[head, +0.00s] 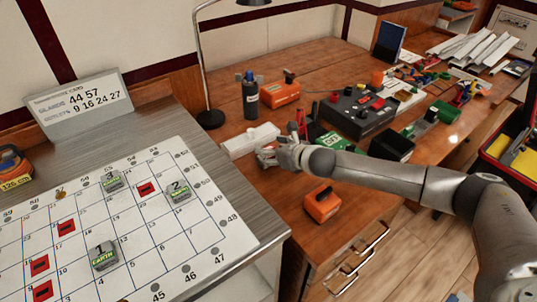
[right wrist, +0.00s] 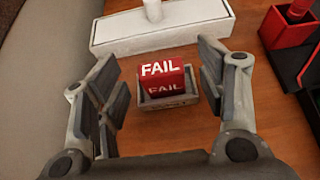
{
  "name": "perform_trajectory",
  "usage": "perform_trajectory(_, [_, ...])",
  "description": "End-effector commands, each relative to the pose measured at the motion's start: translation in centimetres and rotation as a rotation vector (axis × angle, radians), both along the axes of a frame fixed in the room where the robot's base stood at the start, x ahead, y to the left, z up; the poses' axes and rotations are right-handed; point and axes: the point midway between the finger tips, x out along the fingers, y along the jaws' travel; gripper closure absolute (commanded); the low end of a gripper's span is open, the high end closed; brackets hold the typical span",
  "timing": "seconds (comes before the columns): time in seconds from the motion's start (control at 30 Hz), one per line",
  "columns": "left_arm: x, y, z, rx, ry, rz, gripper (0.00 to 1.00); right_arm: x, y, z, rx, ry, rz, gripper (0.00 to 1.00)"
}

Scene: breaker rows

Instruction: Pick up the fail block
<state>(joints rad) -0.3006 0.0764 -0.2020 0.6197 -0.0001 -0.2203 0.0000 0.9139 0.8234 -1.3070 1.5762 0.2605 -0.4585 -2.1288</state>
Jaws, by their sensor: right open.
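The fail block (right wrist: 163,78) is red with white FAIL lettering on its top and front. It sits upright in a small grey tray (right wrist: 168,102) on the wooden bench. My right gripper (right wrist: 162,88) is open, with one finger to each side of the block in the right wrist view. Gaps show between both fingers and the block, so nothing is held. In the head view my right gripper (head: 280,156) is low over the bench's near left part. I cannot make out the block there. My left gripper is not in view.
A long white object (head: 250,140) lies just beyond the tray. A green box (head: 330,141) and an orange box (head: 322,204) are near my right arm. A board (head: 130,225) with numbered cells and blocks is at left. A black bottle (head: 250,95) stands behind.

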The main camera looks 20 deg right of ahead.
Motion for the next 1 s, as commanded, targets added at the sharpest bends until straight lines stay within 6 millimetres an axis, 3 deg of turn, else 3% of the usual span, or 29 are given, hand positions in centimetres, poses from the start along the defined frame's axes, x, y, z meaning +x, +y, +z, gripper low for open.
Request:
perform_trajectory(0.37, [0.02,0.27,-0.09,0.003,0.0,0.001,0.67,0.83,0.3,-0.54,-0.001,0.001,0.0,0.36])
perform_trajectory(0.77, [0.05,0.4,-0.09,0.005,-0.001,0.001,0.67,0.8,0.28,-0.55,0.0,0.001,0.0,0.85])
perform_trajectory(1.0, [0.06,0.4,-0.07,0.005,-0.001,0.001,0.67,0.81,0.28,-0.47,0.0,0.0,0.0,0.85])
